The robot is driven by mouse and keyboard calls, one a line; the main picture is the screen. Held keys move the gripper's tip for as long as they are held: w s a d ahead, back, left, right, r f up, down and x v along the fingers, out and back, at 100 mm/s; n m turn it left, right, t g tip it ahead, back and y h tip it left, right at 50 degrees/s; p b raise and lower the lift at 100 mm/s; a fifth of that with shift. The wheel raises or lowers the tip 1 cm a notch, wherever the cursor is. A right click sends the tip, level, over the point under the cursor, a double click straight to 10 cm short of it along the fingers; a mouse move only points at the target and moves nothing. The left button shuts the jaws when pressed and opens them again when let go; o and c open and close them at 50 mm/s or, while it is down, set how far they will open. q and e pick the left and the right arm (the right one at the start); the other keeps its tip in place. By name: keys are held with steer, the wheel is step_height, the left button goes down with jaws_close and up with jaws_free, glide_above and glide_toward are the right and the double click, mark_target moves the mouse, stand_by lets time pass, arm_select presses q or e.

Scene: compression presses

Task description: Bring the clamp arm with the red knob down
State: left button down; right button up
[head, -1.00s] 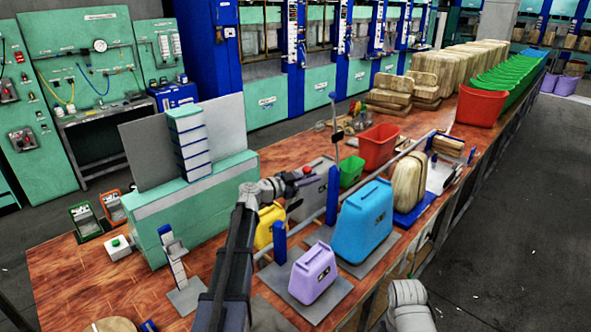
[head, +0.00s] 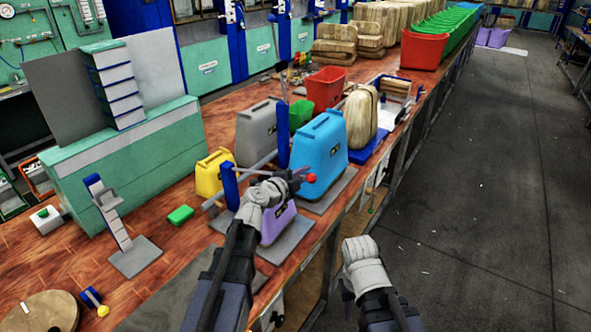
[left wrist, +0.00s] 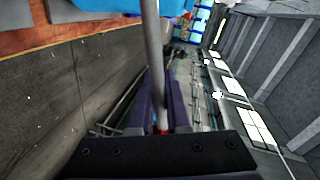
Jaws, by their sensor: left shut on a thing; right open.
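The red knob (head: 311,178) shows just beyond the fingertips of my left gripper (head: 300,177) in the head view. The thin clamp arm (head: 252,171) runs from the short blue post (head: 229,186) toward the gripper, about level, above the purple canister (head: 277,224). In the left wrist view the grey rod of the clamp arm (left wrist: 153,50) passes between the two fingers, with a bit of red at its lower end. My left gripper is shut on the clamp arm. My right wrist shows at the lower middle, but its gripper fingers are not visible.
A blue canister (head: 322,160) stands close behind the gripper. A tall blue post (head: 282,130), a grey canister (head: 256,133) and a yellow canister (head: 214,172) stand nearby. A green block (head: 180,215) lies on the wooden bench. The floor (head: 480,200) at right is clear.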

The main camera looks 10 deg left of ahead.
arm_select(q)
step_height(320, 180, down, 9)
steer(key=d+m+y+b, duration=0.1)
steer(key=m+b, duration=0.2)
steer(key=b, duration=0.4)
steer(key=shift+s, duration=0.35)
steer(key=shift+b, duration=0.3)
steer(key=c, duration=0.9)
jaws_free()
steer(key=shift+f, duration=0.15)
steer(key=shift+w, duration=0.1)
